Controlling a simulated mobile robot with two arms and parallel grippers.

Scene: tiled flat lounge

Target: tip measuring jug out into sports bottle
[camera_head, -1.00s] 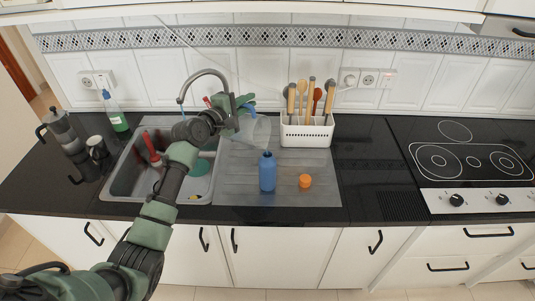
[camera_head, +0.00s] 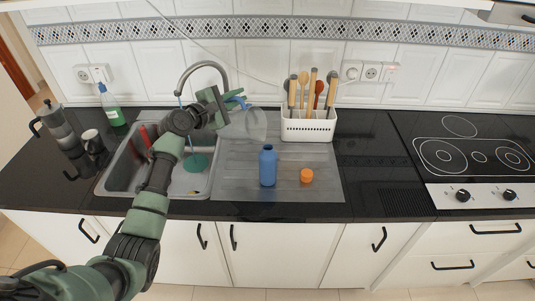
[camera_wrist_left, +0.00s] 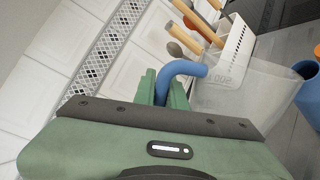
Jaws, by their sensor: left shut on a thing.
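The measuring jug (camera_head: 250,124) is clear with a blue handle. My left gripper (camera_head: 230,99) is shut on the handle and holds the jug above the back of the drainboard, behind and slightly left of the bottle. The wrist view shows the blue handle (camera_wrist_left: 186,68) between the fingers and the clear jug body (camera_wrist_left: 228,98) beyond it. The blue sports bottle (camera_head: 268,167) stands upright and uncapped on the drainboard; part of it shows at the right edge of the wrist view (camera_wrist_left: 310,88). The jug's contents cannot be made out. My right gripper is not in view.
An orange cap (camera_head: 306,176) lies right of the bottle. A white utensil holder (camera_head: 307,128) with several utensils stands behind it. The sink (camera_head: 122,180) and tap (camera_head: 205,66) are at left. A soap bottle (camera_head: 111,108), moka pot (camera_head: 58,126) and mug (camera_head: 91,140) stand farther left.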

